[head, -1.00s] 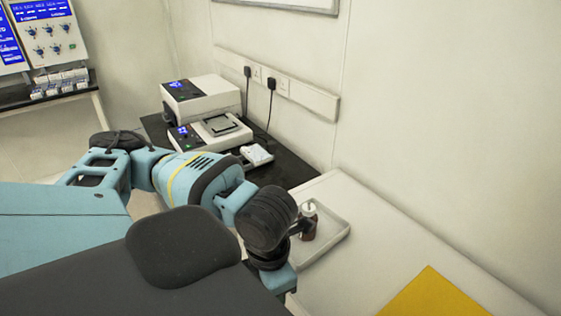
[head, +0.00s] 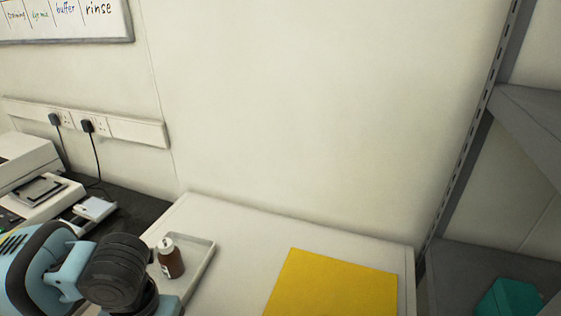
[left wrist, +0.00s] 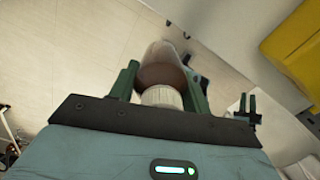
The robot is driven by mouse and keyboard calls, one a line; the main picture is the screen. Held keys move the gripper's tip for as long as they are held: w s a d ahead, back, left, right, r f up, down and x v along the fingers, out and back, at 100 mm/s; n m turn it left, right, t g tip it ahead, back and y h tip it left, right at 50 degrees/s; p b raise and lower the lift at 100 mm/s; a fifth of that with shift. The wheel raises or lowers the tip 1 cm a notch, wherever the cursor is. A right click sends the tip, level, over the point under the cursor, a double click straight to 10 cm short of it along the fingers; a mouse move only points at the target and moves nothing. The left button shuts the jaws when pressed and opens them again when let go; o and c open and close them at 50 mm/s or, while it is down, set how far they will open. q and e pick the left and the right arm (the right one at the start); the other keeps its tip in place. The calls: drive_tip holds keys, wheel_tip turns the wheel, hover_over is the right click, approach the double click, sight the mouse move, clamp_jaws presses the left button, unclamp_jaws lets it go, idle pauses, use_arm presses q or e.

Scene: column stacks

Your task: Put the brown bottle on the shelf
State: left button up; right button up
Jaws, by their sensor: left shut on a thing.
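A small brown bottle (head: 173,265) with a white cap and a pale label shows upright in the head view, over the left part of a white tray (head: 207,258). In the left wrist view my left gripper (left wrist: 161,76) is shut on a white-capped brown bottle (left wrist: 163,73), cap towards the palm, with pale floor behind it. My wrist hides the fingers in the head view, so contact with the tray is unclear. The grey shelf unit (head: 530,125) stands at the far right, apart from the gripper.
A yellow mat (head: 335,285) lies on the white counter (head: 245,225) right of the tray. A teal box (head: 508,298) sits on the lower shelf board. Lab devices (head: 40,192) and a small white item (head: 93,210) stand on the dark bench at left.

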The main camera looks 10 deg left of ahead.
use_arm(q)
drive_tip(key=n, duration=0.1)
drive_tip(key=w+n, duration=0.1)
drive_tip(key=n, duration=0.2)
drive_tip(key=shift+w+d+r+n, duration=0.15)
drive_tip(key=shift+w+d+n, duration=0.15)
drive_tip(key=shift+n, duration=0.1)
drive_tip(key=w+d+r+n, duration=0.1)
drive_tip(key=w+n, duration=0.3)
drive_tip(key=n, duration=1)
drive_tip(key=w+d+r+n, duration=0.1)
drive_tip(key=w+d+n, duration=0.2)
drive_tip(key=n, duration=1.2)
drive_tip(key=shift+w+d+r, duration=0.2)
drive_tip(key=shift+w+d, duration=0.1)
drive_tip(key=shift+w, duration=0.2)
